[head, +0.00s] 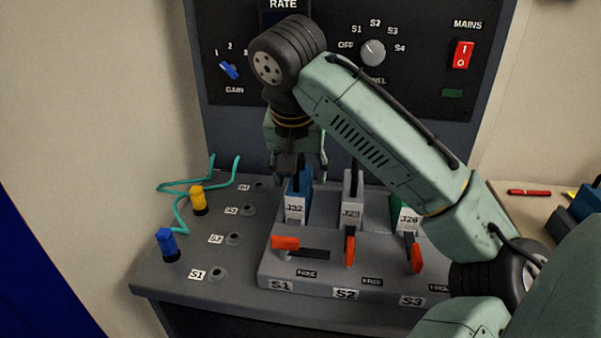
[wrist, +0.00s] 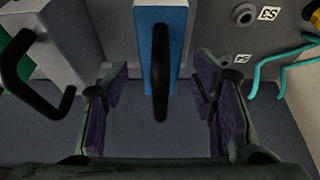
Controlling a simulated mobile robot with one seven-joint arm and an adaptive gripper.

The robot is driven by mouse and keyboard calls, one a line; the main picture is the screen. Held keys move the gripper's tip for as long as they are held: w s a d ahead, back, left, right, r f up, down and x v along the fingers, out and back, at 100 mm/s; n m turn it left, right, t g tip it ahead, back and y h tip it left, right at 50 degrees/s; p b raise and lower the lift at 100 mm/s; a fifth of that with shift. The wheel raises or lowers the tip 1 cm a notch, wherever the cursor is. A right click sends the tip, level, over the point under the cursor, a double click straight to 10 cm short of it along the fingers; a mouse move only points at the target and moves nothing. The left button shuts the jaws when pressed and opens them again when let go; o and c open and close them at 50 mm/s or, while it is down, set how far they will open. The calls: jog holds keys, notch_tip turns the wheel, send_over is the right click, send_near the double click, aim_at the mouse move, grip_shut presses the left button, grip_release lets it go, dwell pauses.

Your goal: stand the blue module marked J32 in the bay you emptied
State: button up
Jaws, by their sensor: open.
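The blue module marked J32 (head: 297,203) stands upright in the S1 bay of the grey rack (head: 320,290), at the rack's left end. My gripper (head: 298,172) is open above and behind it. In the wrist view my gripper (wrist: 162,95) has one finger on each side of the black handle (wrist: 160,75) of the blue module (wrist: 178,20). Neither finger visibly touches the handle. The S1 orange lever (head: 285,243) lies sideways.
A grey module J23 (head: 352,205) stands at S2 and a green module J26 (head: 405,217) at S3. Their orange levers (head: 350,246) (head: 416,257) point frontward. Left are a yellow plug (head: 198,200), a blue plug (head: 167,245) and teal cables. A panel rises behind.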

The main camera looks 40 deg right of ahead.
jog(key=v, duration=1.1)
